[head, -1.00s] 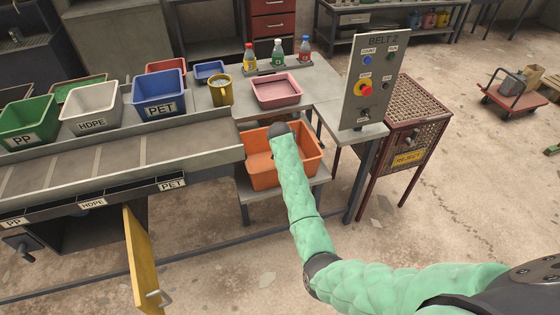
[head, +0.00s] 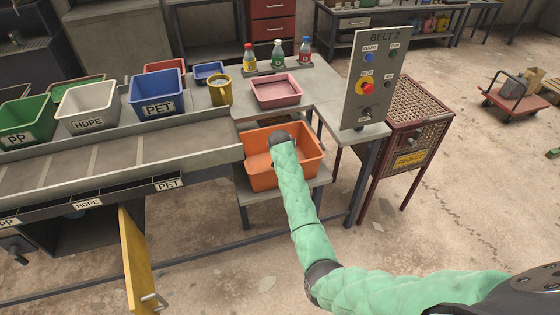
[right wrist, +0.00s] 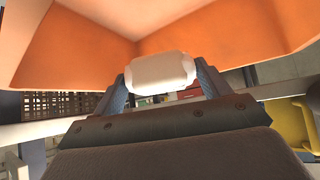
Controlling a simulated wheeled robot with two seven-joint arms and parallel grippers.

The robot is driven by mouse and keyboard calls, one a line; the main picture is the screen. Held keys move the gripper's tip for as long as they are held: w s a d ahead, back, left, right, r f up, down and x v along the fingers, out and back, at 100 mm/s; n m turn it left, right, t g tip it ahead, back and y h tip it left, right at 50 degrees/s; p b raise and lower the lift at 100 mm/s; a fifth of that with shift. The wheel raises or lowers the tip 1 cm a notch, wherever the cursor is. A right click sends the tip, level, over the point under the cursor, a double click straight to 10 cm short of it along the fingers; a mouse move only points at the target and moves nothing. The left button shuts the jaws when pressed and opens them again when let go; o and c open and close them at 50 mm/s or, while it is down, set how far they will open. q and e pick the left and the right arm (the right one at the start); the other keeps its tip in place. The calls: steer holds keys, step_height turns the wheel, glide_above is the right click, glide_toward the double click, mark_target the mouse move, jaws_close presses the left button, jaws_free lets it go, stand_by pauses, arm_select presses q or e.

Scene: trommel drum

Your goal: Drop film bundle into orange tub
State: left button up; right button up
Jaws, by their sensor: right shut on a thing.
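The orange tub (head: 262,178) stands on a low shelf under the end of the sorting bench. My right arm reaches over it, and the dark wrist end (head: 279,138) shows above the tub's opening; the fingers are hidden in the head view. In the right wrist view my right gripper (right wrist: 161,78) is shut on the film bundle (right wrist: 160,72), a whitish rounded roll held between the two fingers. The tub's orange walls (right wrist: 210,30) fill the top of that view, around and beyond the bundle. My left gripper is not in view.
The belt's end (head: 225,150) and the pink tray (head: 276,92) lie close beside and behind the tub. The BELT 2 control panel (head: 372,75) and red mesh reject cage (head: 408,130) stand to the right. A yellow panel (head: 135,260) juts out at front left.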

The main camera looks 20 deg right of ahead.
steer(key=o, duration=1)
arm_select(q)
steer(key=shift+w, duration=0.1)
arm_select(e)
steer(key=shift+s, duration=0.1)
steer(key=shift+s+a+r, duration=0.1)
steer(key=shift+s+r, duration=0.05)
steer(key=shift+r, duration=0.05)
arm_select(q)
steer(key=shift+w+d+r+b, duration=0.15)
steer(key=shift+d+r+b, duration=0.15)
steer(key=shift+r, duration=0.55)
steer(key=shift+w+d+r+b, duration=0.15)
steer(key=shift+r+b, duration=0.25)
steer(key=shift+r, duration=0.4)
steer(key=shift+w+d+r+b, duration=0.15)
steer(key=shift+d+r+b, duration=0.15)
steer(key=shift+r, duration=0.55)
arm_select(e)
steer(key=shift+v, duration=3.6)
